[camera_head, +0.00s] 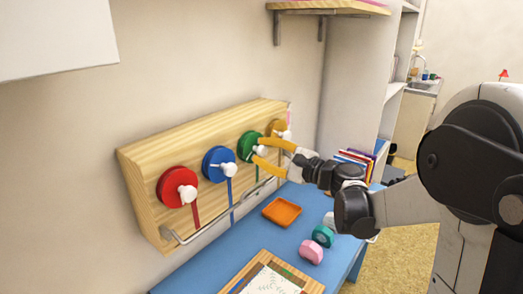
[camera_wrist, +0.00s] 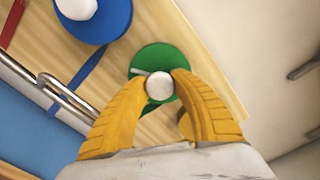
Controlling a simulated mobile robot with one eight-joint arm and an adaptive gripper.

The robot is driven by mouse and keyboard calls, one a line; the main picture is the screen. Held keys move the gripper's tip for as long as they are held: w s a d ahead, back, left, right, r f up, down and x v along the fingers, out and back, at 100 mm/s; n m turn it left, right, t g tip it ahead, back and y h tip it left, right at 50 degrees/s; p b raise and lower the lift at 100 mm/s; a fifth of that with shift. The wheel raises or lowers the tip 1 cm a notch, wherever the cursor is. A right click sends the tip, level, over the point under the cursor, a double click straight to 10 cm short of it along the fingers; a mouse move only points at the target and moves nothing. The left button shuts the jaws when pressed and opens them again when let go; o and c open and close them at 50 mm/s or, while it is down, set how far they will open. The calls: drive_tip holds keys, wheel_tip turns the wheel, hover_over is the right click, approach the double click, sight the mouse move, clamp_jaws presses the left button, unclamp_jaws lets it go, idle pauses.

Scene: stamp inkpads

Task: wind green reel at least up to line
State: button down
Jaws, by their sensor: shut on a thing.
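The green reel (camera_head: 246,143) is a round disc on an upright wooden board (camera_head: 150,170), with a white crank and knob (camera_wrist: 160,87). A thin green strip hangs below it, mostly hidden by my gripper. My gripper (camera_head: 262,151) has yellow fingers, which are shut on the white knob. In the wrist view the fingertips sit on either side of the knob, and the green disc (camera_wrist: 152,58) shows behind it. I cannot make out a line for the green strip.
A red reel (camera_head: 168,182) and a blue reel (camera_head: 213,156) are to the left, a yellow-orange one (camera_head: 273,125) to the right. A metal rail (camera_head: 205,225) runs below them. An orange tray (camera_head: 282,212) and stamps (camera_head: 312,251) lie on the blue table (camera_head: 235,250).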

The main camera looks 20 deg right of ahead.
drive_tip(key=n, duration=0.5)
drive_tip(key=shift+n, duration=0.3)
drive_tip(key=n, duration=0.5)
drive_tip(key=shift+p, duration=0.4)
drive_tip(key=shift+n, duration=0.3)
drive_tip(key=c, duration=1)
unclamp_jaws()
drive_tip(key=shift+c, duration=0.2)
drive_tip(key=shift+r, duration=0.1)
drive_tip(key=v, duration=1.2)
